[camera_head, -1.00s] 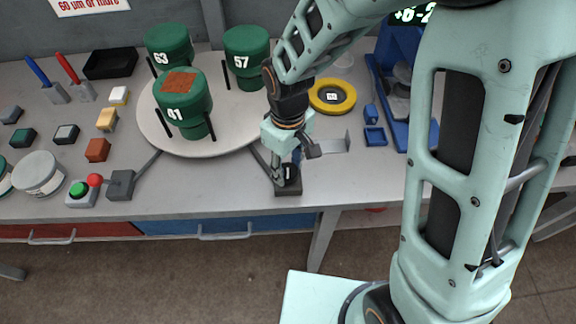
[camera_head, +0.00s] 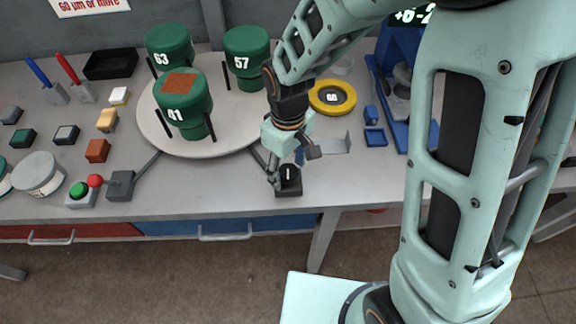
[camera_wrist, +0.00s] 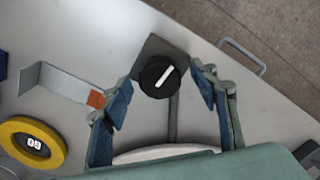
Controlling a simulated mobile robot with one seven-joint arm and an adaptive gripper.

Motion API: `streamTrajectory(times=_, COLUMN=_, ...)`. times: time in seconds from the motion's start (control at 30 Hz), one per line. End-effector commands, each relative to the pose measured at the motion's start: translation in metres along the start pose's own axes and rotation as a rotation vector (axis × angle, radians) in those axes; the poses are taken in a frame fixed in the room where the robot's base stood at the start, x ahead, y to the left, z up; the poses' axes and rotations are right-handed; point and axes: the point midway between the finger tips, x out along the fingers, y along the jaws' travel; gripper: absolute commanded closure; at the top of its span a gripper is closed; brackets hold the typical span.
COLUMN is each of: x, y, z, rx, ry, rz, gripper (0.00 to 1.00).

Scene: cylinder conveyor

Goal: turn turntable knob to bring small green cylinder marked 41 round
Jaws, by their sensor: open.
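The green cylinder marked 41 (camera_head: 184,102), with a brown patch on top, stands at the front of the round pale turntable (camera_head: 222,142). Green cylinders marked 63 (camera_head: 168,48) and 57 (camera_head: 247,58) stand behind it. The black knob (camera_head: 289,174) with a white pointer line sits on a dark base at the bench's front edge. It also shows in the wrist view (camera_wrist: 157,78), lying between and slightly beyond the fingertips. My gripper (camera_head: 286,164) is open and empty; its blue-padded fingers (camera_wrist: 163,91) stand apart either side of the knob, with visible gaps.
A yellow ring (camera_head: 332,96) and a bent metal bracket (camera_head: 335,146) lie right of my gripper. A blue stand (camera_head: 388,110) is farther right. Green and red buttons (camera_head: 84,188) and small blocks are left.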

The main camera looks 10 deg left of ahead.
Motion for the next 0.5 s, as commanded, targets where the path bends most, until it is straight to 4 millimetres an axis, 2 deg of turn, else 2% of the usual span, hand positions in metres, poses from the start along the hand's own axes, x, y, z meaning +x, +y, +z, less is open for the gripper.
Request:
streamTrajectory(times=0.17, x=-0.011, y=0.001, z=-0.001, rx=0.001, ry=0.004, rz=0.002, gripper=0.46)
streamTrajectory(times=0.27, x=-0.027, y=0.002, z=-0.001, rx=0.002, ry=0.005, rz=0.003, gripper=0.46)
streamTrajectory(times=0.5, x=-0.079, y=0.001, z=-0.001, rx=0.001, ry=0.006, rz=0.003, gripper=0.46)
